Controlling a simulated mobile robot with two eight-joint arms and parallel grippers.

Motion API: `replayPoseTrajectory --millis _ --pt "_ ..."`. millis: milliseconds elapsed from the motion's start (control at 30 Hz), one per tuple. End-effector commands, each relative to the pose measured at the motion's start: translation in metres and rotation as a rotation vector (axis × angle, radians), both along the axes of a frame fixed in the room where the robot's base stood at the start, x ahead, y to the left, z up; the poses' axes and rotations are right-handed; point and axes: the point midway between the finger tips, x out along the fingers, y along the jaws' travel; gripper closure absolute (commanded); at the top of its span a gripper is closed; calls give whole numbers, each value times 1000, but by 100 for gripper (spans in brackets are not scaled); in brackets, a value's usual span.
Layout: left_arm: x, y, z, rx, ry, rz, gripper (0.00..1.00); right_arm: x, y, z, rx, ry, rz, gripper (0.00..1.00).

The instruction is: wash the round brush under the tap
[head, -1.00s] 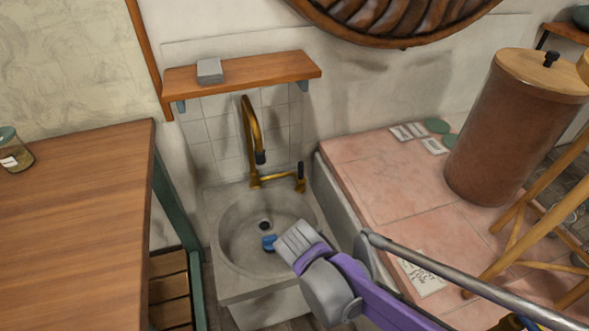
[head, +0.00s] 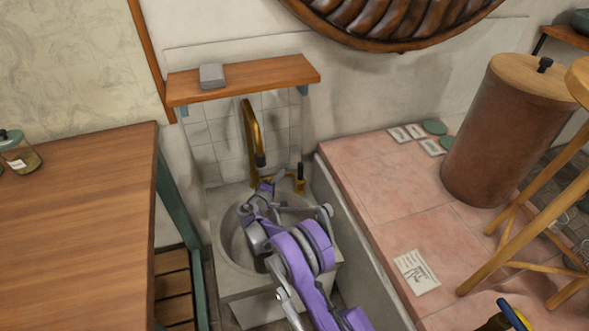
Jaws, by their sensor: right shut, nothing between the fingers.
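The gold tap (head: 250,125) rises at the back of the stone sink (head: 228,247), with a dark nozzle and a side lever (head: 300,178) at its right. No water stream is visible. My right gripper (head: 266,187) is shut and empty, over the back of the basin near the tap's base, left of the lever. My right arm covers much of the basin. I cannot make out the round brush; a small blue item seen earlier in the basin is hidden now. My left gripper is out of view.
A wooden table (head: 75,215) stands left of the sink. A shelf (head: 243,80) with a grey block (head: 211,76) hangs above it. A pink tiled ledge (head: 375,190) bears a brown barrel (head: 510,135) at right. A blue-handled item (head: 512,314) shows at the bottom edge.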

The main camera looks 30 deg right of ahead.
Motion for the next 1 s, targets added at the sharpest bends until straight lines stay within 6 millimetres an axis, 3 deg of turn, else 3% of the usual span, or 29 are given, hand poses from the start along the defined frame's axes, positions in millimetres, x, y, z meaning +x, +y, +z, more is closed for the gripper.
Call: replayPoseTrajectory --millis 133,367,900,1000 --pt "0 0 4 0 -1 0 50 9 0 -24 -97 -13 23 100" --pt "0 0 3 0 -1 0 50 14 -3 -34 -143 -21 33 100" --pt "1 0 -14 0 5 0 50 68 -77 -36 -142 -18 32 100" --pt "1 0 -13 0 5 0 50 64 -80 -33 -141 -19 33 100"
